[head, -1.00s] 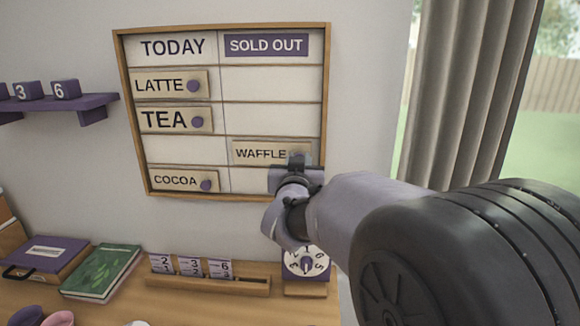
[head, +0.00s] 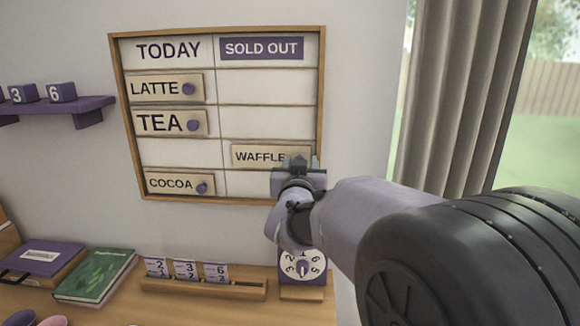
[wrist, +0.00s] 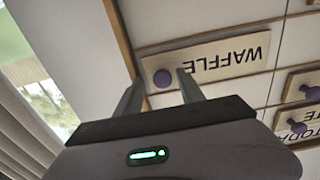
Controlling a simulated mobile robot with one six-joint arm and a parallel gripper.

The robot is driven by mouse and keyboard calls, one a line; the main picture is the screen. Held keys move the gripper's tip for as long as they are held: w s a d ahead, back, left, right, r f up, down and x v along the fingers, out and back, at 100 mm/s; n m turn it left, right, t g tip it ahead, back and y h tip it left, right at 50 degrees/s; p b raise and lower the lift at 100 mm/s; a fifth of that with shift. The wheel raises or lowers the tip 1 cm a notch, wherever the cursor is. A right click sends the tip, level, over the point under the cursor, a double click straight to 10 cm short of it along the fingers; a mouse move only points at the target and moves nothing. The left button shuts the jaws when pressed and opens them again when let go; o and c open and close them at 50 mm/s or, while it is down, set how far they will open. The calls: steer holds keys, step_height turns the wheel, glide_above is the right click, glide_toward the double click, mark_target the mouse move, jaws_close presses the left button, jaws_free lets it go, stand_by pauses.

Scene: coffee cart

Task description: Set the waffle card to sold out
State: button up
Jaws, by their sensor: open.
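The waffle card (head: 259,155) is a cream plate lettered WAFFLE. It sits in the sold out column of the wall board (head: 270,121), in the row between TEA and COCOA. My gripper (head: 300,162) is at the card's right end and hides the knob in the head view.
Latte (head: 155,88), tea (head: 158,123) and cocoa (head: 170,184) cards sit in the today column. Below are a number rack (head: 205,290), a dial (head: 303,266) and a green book (head: 95,276). A grey curtain (head: 450,90) hangs right of the board.

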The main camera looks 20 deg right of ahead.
steer(key=p+v, duration=0.2)
steer(key=v, duration=1.5)
steer(key=shift+s+p, duration=0.2)
steer(key=shift+p, duration=0.2)
steer(key=shift+a, duration=0.15)
steer(key=s+a+f+n+g+y, duration=0.1)
steer(key=s+a+f+g+y, duration=0.3)
steer(key=s+a+f+y, duration=0.3)
steer(key=s+f+g+y, duration=0.1)
steer(key=s+f+g, duration=0.2)
steer(key=s, duration=0.4)
steer(key=s+f+m+g, duration=0.1)
steer(key=s+f+g, duration=0.2)
steer(key=s, duration=0.4)
steer(key=shift+g+y, duration=0.4)
